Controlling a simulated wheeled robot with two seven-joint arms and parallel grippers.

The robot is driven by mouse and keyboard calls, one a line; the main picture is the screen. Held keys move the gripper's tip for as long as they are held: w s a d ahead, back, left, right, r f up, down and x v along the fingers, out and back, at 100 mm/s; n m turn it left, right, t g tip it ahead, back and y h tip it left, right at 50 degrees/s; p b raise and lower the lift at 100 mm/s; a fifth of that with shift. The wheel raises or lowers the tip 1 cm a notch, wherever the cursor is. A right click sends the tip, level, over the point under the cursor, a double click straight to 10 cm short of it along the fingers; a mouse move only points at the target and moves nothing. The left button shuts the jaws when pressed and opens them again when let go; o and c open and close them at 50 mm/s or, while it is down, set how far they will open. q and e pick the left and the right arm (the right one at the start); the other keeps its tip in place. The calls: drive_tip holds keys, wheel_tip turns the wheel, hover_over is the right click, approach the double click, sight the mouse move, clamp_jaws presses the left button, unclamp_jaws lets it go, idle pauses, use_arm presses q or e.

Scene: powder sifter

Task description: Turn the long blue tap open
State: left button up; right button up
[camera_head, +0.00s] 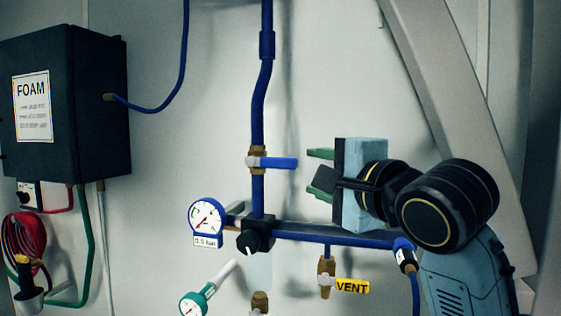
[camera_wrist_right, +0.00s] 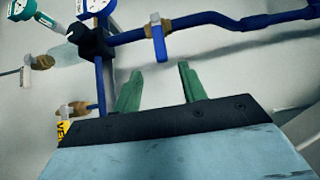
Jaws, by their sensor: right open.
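The long blue tap (camera_head: 278,162) is a flat blue lever on a brass valve (camera_head: 257,160) in the upright blue pipe. It points right, across the pipe. My right gripper (camera_head: 320,174) is to the right of the lever's tip, with its green fingers pointing left, apart and empty. A gap shows between the fingers and the lever. My left gripper is not in view.
A pressure gauge (camera_head: 206,221) and black knob (camera_head: 256,236) sit below the tap. A horizontal blue pipe (camera_head: 335,236) with a VENT tag (camera_head: 352,286) runs under my gripper. A dark FOAM box (camera_head: 65,105) hangs at left.

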sight(284, 164)
drive_tip(key=p+x, duration=0.2)
drive_tip(key=x, duration=0.5)
drive_tip(key=shift+w+a+r, duration=0.1)
drive_tip(key=shift+w+a, duration=0.15)
drive_tip(key=shift+w, duration=0.05)
drive_tip(key=p+x, duration=0.1)
drive_tip(key=x, duration=0.2)
drive_tip(key=shift+w, duration=0.1)
drive_tip(key=shift+w+a+p, duration=0.2)
drive_tip(key=shift+w+p, duration=0.1)
drive_tip(key=shift+p, duration=0.05)
drive_tip(key=shift+w, duration=0.15)
drive_tip(key=shift+a, duration=0.1)
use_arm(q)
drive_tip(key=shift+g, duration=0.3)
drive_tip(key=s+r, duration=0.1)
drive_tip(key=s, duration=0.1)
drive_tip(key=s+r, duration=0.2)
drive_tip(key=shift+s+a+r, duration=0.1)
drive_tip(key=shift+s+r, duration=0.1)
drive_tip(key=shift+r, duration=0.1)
use_arm(e)
clamp_jaws()
